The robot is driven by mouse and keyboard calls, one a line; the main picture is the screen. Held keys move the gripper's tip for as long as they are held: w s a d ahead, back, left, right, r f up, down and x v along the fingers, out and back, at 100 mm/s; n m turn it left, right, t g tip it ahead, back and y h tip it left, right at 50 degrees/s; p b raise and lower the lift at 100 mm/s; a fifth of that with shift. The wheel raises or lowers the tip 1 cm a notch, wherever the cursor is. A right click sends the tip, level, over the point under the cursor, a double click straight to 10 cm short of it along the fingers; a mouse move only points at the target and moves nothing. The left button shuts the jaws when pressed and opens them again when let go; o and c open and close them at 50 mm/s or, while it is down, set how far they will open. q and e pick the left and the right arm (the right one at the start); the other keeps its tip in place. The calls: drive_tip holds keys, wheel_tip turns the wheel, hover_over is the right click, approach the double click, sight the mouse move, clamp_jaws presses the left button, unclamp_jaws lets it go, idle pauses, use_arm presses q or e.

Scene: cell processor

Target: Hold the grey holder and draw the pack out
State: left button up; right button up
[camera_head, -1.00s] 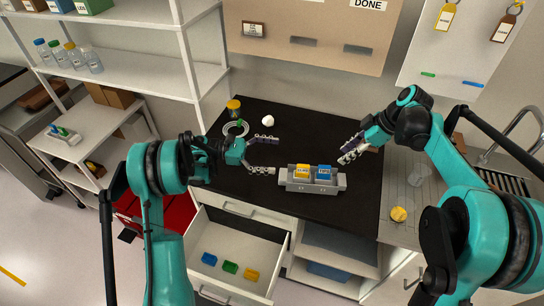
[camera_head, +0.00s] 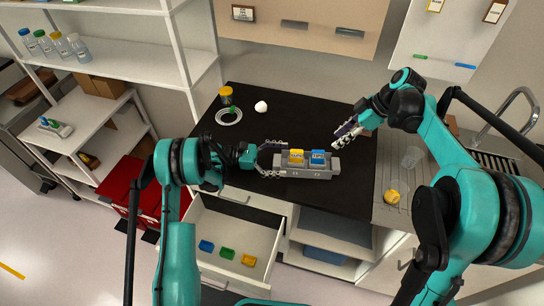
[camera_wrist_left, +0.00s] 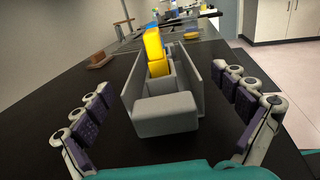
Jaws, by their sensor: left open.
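The grey holder (camera_head: 306,173) sits on the black worktop near its front edge. A yellow pack (camera_head: 296,157) and a blue pack (camera_head: 317,158) stand side by side in it. My left gripper (camera_head: 269,159) is open at the holder's left end, one finger on the far side and one on the near side. In the left wrist view, the open fingers flank the holder's end block (camera_wrist_left: 166,114) with gaps on both sides; the yellow pack (camera_wrist_left: 154,52) shows behind it, the blue one largely hidden. My right gripper (camera_head: 343,137) hangs right of the holder, apart from it; its opening is unclear.
An open drawer (camera_head: 238,228) below holds blue, green and yellow pieces. A yellow-lidded jar (camera_head: 226,96), a white ring (camera_head: 229,116) and a white round object (camera_head: 261,106) stand at the back left. A clear cup (camera_head: 412,154) and a yellow item (camera_head: 392,196) lie right.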

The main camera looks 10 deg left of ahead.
use_arm(q)
drive_tip(key=shift+d, duration=0.65)
drive_tip(key=c, duration=1.9)
